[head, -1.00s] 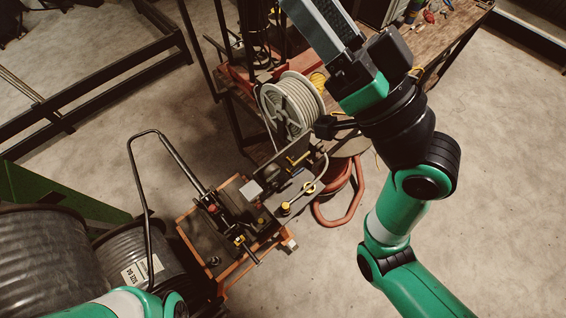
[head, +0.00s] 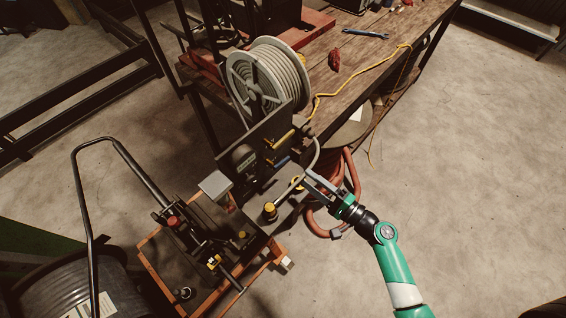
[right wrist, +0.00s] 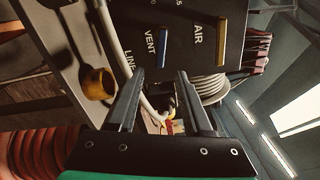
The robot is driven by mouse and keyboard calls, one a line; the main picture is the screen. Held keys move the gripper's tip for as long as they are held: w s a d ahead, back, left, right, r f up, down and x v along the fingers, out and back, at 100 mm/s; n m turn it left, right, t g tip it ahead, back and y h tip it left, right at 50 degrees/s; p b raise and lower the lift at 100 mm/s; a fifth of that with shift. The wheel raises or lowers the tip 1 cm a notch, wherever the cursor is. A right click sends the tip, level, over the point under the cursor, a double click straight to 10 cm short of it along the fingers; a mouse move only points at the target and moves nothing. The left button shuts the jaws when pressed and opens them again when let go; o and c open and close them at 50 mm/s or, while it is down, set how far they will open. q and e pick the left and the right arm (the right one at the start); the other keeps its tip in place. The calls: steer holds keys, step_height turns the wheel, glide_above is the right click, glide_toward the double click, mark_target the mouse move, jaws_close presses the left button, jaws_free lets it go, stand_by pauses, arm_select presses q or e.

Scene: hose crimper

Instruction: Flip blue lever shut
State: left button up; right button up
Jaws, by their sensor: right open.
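The dark control panel (head: 265,150) stands on the orange-framed cart, with a yellow lever (head: 279,139) above a short blue lever (head: 281,162). In the right wrist view the blue lever (right wrist: 163,60) is beside the VENT label and the yellow lever (right wrist: 220,42) is beside the AIR label. My right gripper (head: 310,180) is open and empty, to the right of and slightly below the blue lever. In the right wrist view, its spread fingers (right wrist: 160,80) point toward the blue lever, apart from it. My left gripper is not in view.
A pale hose curves close to my right gripper. A yellow-capped fitting (head: 270,211) stands on the cart. A hose reel (head: 268,80) and wooden workbench (head: 375,60) are behind, and a red hose coil (head: 345,205) is beside the cart. Floor at right is clear.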

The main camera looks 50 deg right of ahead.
mark_target(285, 162)
steer(key=w, duration=1)
steer(key=shift+w+a, duration=0.25)
jaws_close()
